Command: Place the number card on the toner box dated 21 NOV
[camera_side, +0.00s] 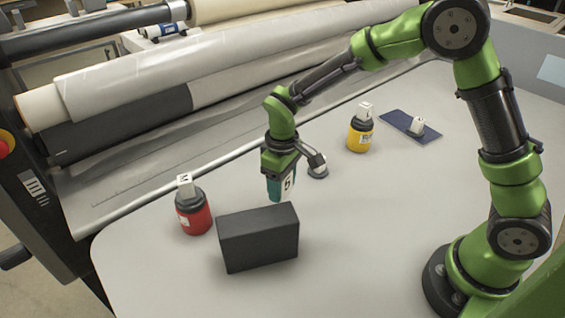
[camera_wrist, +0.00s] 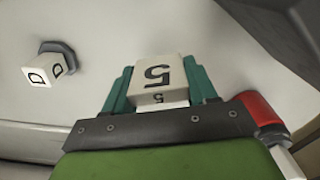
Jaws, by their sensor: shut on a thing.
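My gripper (camera_side: 278,194) has teal fingers shut on the number card (camera_side: 288,184), a white block marked 5. It also shows between the fingers in the wrist view (camera_wrist: 158,78). The card is held above the table, behind the dark box (camera_side: 258,240) in the side view. The box is plain on the faces I see, and no date can be read on any thing. A red bottle (camera_side: 193,212) with a black top stands left of the box, bearing a white lettered block (camera_side: 185,185). A yellow bottle (camera_side: 360,134) with a white block on top stands farther back.
Laminator rollers (camera_side: 150,85) line the back left. The table's right middle is clear.

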